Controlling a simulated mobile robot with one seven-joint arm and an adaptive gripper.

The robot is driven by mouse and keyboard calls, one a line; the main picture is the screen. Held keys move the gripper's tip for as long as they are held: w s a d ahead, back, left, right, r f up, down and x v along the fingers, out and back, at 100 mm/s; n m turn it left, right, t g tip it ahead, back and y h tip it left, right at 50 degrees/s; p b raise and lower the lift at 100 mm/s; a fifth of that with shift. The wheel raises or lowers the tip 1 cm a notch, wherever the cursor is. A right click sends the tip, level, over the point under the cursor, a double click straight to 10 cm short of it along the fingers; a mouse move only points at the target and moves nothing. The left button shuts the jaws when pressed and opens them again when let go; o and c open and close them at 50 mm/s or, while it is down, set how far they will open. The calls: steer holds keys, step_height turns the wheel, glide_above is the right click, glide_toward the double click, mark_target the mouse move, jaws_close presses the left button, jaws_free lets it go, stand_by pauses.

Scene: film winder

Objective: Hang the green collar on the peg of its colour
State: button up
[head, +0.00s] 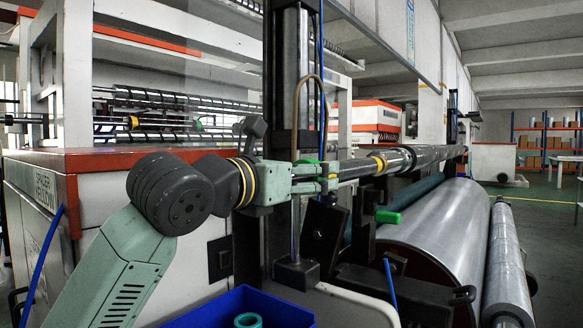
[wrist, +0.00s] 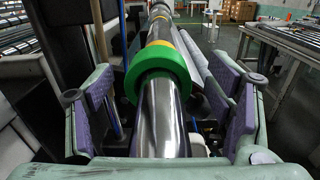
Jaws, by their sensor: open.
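The green collar (wrist: 159,68) is a thick ring around a shiny metal shaft (wrist: 160,115) in the wrist view. A little of the collar (head: 325,168) shows behind my fingers in the head view. My gripper (head: 328,179) is open at the near end of the shaft. In the wrist view its purple-padded fingers (wrist: 168,90) stand apart on either side of the shaft and collar. I see no grip on the collar. A short green piece (head: 388,217) juts out below the shaft in the head view. I cannot tell for sure whether it is the green peg.
A yellow-orange ring (head: 378,162) sits farther along the shaft. A blue bin (head: 240,308) in front holds a teal ring (head: 247,320). A large film roll (head: 440,235) lies below right. A dark column (head: 295,90) stands close behind my gripper.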

steer(key=shift+c, duration=0.5)
steer(key=c, duration=1.3)
steer(key=b+v, duration=0.2)
steer(key=v, duration=1.1)
steer(key=shift+s+a, duration=0.25)
steer(key=shift+s, duration=0.1)
